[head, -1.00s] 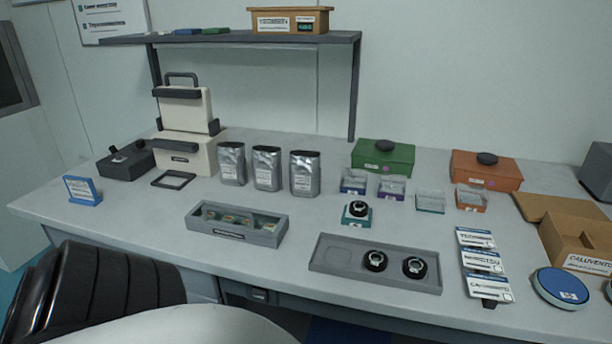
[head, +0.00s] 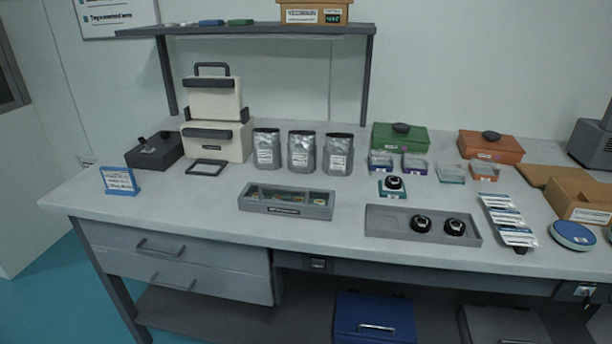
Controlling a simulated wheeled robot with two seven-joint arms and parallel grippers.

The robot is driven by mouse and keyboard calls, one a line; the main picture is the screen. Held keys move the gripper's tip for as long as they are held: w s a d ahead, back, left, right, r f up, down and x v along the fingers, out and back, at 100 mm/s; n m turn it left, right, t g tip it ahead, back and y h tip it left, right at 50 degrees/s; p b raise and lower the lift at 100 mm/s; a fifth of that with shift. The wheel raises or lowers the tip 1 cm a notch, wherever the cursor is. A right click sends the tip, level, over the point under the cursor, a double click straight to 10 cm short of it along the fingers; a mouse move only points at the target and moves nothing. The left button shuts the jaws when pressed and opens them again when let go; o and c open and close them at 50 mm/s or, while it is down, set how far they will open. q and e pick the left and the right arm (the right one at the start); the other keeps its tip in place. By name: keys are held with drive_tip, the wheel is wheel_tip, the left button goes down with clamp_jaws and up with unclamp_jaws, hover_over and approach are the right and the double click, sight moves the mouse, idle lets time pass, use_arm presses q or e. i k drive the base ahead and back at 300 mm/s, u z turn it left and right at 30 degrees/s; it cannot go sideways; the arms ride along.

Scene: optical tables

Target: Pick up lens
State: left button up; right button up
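Two dark round lens-like pieces, one at the left (head: 420,223) and one at the right (head: 455,227), sit in the right part of a grey tray (head: 387,225) near the table's front edge. The tray's left part is empty. A third similar dark round piece (head: 393,183) sits on a small teal-edged base behind the tray. Which of these the task means by lens I cannot tell. Neither of my grippers is in view.
A grey box (head: 252,206) with small items stands left of the tray. Silver pouches (head: 302,153), a green box (head: 401,138), an orange box (head: 491,147) and a shelf (head: 240,32) are behind. The left front tabletop (head: 185,207) is clear.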

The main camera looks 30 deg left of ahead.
sight(393, 182)
drive_tip(key=u, duration=0.9)
drive_tip(key=i, duration=0.5)
